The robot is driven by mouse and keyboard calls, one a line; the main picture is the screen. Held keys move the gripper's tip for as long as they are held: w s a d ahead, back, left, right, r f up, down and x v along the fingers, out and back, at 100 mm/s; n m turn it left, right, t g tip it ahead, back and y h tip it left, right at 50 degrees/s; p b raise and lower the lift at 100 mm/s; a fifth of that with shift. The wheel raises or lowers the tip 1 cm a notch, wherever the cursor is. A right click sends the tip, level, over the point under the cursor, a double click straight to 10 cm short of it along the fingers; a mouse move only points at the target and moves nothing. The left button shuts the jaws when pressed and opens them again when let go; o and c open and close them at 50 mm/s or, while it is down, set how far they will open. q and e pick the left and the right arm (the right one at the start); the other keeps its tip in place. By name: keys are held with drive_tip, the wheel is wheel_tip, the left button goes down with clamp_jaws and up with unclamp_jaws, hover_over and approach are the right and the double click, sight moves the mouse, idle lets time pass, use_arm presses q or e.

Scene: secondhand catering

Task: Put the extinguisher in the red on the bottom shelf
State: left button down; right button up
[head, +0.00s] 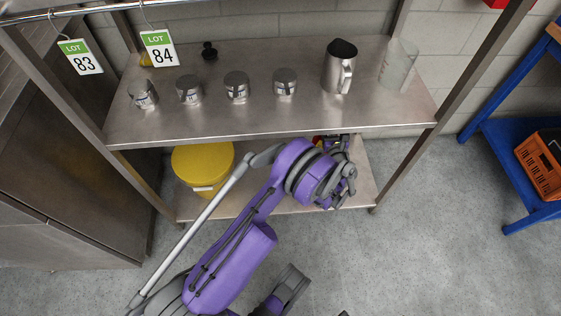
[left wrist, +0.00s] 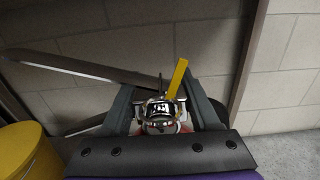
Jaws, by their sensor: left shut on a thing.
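The extinguisher shows in the left wrist view as a silver top (left wrist: 158,108) with a yellow strip rising beside it and a little red below; most of its body is hidden. My left gripper (left wrist: 157,103) has its two dark fingers on either side of this top, shut on it. In the head view my left gripper (head: 338,148) is just under the front edge of the upper shelf, at the right part of the bottom shelf (head: 362,186). I cannot tell whether the extinguisher touches that shelf.
A yellow bucket (head: 203,165) stands on the bottom shelf at the left. The upper shelf (head: 240,119) carries several metal canisters, a steel jug (head: 338,68) and a clear jug (head: 398,63). A shelf post (head: 466,78) stands to the right. An orange crate (head: 541,165) sits on a blue stand.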

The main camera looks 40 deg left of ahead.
use_arm(q)
wheel_tip(320, 180, down, 5)
drive_tip(key=shift+f+b, duration=0.1)
drive_tip(key=shift+b, duration=0.65)
drive_tip(key=shift+f+b, duration=0.6)
drive_tip(key=shift+f, duration=1.7)
drive_tip(key=shift+c, duration=0.6)
unclamp_jaws()
